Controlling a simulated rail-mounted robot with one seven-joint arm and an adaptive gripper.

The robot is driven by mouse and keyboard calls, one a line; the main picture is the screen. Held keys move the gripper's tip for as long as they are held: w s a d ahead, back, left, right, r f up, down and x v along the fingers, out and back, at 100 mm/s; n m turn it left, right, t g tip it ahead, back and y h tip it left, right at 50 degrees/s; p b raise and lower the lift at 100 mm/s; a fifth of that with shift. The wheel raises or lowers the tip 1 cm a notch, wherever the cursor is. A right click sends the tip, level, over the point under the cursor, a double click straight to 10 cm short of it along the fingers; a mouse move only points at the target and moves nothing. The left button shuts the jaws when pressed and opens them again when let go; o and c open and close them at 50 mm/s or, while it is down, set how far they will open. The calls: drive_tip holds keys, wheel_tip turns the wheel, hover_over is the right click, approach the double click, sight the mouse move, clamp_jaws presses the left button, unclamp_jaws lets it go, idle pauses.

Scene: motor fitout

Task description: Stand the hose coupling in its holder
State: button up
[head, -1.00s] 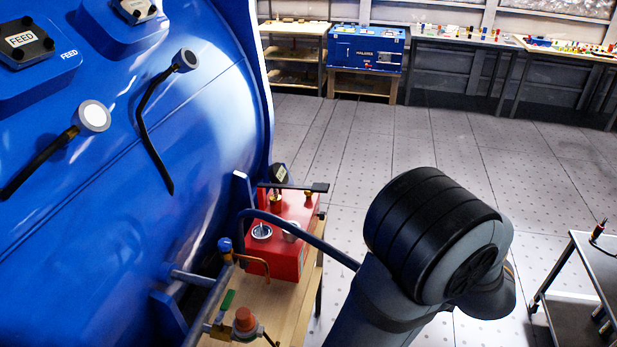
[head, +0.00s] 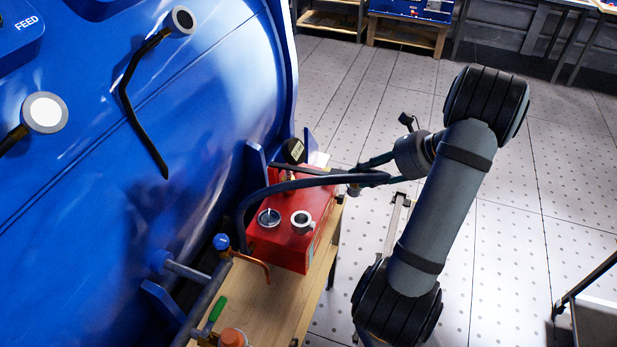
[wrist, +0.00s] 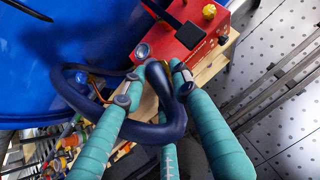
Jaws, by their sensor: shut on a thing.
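My gripper (head: 362,180) is shut on the dark blue hose at its coupling end, to the right of the red box, and holds it in the air. The metal coupling (head: 354,190) shows as a small grey piece under the fingers. In the wrist view my teal fingers (wrist: 161,72) close around the hose end (wrist: 158,80); the coupling is mostly hidden there. The hose (head: 290,183) arches over the box from the left.
A round metal fitting (head: 268,217) sits beside the ring. The big blue tank (head: 190,110) rises close on the left. A bent copper pipe (head: 255,264) and a green-handled valve (head: 216,311) are near the wooden bench (head: 300,295). The floor to the right is mostly free.

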drive_tip(key=a+f+n+g, duration=0.1)
drive_tip(key=a+n+g, duration=0.1)
drive_tip(key=a, duration=0.5)
drive_tip(key=w+a+f+n+g+y+p, duration=0.1)
drive_tip(key=a+f+n+g, duration=0.1)
drive_tip(key=a+n, duration=0.3)
drive_tip(key=shift+a+f+n+g+p, duration=0.3)
drive_tip(key=shift+a+g, duration=0.5)
drive_tip(key=shift+a, duration=0.2)
drive_tip(key=shift+f+t+b, duration=0.15)
drive_tip(key=shift+t+b, duration=0.15)
drive_tip(key=shift+b, duration=0.8)
wheel_tip(320, 180, down, 6)
drive_tip(key=b, duration=0.4)
drive_tip(key=shift+r+b, duration=0.25)
drive_tip(key=shift+b, duration=0.05)
drive_tip(key=shift+f+b, duration=1.95)
drive_tip(key=shift+b, duration=0.1)
drive_tip(key=o, duration=1.2)
